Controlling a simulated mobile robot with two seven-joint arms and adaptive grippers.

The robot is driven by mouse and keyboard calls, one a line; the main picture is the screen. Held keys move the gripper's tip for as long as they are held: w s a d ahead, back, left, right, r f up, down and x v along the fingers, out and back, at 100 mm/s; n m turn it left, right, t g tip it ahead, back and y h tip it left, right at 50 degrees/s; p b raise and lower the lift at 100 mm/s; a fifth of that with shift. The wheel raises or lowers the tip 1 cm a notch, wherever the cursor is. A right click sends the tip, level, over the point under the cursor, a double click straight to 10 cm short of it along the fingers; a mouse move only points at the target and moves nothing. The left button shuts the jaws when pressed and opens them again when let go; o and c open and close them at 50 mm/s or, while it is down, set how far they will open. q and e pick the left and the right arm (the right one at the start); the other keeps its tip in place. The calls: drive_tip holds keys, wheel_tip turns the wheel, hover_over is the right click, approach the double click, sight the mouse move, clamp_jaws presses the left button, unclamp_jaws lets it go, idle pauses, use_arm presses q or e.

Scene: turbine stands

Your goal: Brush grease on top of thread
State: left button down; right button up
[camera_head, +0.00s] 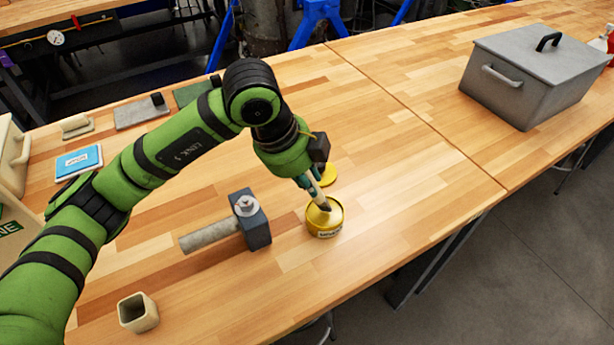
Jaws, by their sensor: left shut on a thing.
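My left gripper (309,178) is shut on a brush (318,194) with a pale handle. The brush points down, its dark bristles at the mouth of an open yellow grease tin (325,220) on the table. I cannot tell how deep the bristles are. To the left of the tin, a thick grey threaded rod (209,235) lies against a dark block (256,226) with a metal nut-like piece (245,205) on top. My right gripper is out of view.
A grey lidded metal box (530,78) stands at the back right. A small beige square cup (138,312) is at the front left. A blue booklet (79,162) and flat plates (140,111) lie behind my arm. The wooden table (420,170) is clear right of the tin.

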use_arm(q)
drive_tip(key=shift+f+b, duration=0.3)
drive_tip(key=shift+b, duration=0.1)
idle(1.4)
drive_tip(key=shift+r, duration=0.1)
drive_tip(key=shift+r+p, duration=2.1)
drive_tip(key=shift+r, duration=1.4)
drive_tip(key=shift+f, duration=0.1)
